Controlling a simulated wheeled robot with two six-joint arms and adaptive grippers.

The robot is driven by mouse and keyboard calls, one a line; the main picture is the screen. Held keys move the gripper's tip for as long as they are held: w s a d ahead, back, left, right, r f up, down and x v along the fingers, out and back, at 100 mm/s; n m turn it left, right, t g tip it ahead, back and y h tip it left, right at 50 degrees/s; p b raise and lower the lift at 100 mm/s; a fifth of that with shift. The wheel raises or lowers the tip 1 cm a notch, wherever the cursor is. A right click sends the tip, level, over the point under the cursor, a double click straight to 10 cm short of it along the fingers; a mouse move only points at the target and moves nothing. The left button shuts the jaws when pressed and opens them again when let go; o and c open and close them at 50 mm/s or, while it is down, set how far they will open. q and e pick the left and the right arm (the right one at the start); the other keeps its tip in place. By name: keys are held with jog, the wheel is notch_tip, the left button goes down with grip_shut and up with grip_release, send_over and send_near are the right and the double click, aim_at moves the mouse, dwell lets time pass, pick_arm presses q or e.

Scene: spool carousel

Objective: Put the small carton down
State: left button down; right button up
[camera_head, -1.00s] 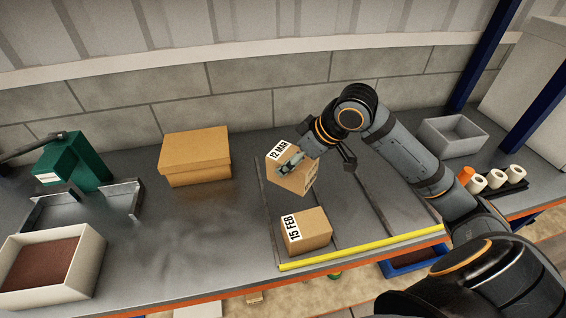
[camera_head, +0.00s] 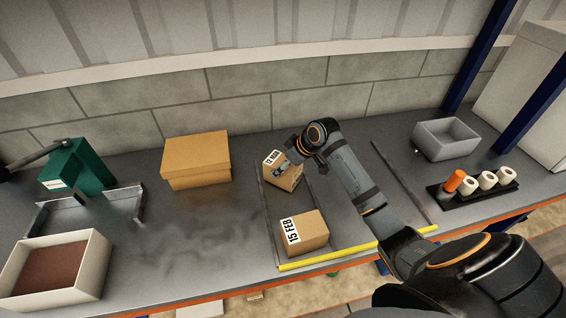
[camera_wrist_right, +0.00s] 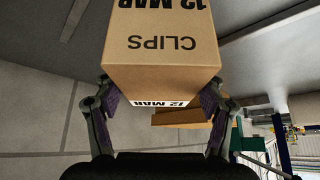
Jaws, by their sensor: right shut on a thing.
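A small brown carton labelled "12 MAR" (camera_head: 284,172) is held by my right gripper (camera_head: 296,166) at the back of the lane nearest the middle of the bench. In the right wrist view the carton (camera_wrist_right: 162,50) also reads "CLIPS", and the right gripper's fingers (camera_wrist_right: 160,105) clasp it from both sides. It looks slightly tilted; I cannot tell whether its base touches the bench. A second carton labelled "15 FEB" (camera_head: 304,233) sits in front of it in the same lane, apart from it. My left gripper is not in view.
A yellow strip (camera_head: 330,256) runs along the lane fronts. A larger brown box (camera_head: 196,162) stands to the left, with a green device (camera_head: 78,166) and white bin (camera_head: 92,270) beyond. A grey bin (camera_head: 447,150) and a black tray of rolls (camera_head: 470,194) are right.

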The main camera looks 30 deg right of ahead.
jog(key=shift+f, duration=0.1)
jog(key=o, duration=1.6)
jog(key=shift+f, duration=0.1)
jog(key=shift+s+d+r, duration=0.15)
jog(key=shift+r, duration=0.3)
jog(key=b+v, duration=0.1)
jog(key=v, duration=1)
jog(key=shift+s+r, duration=0.15)
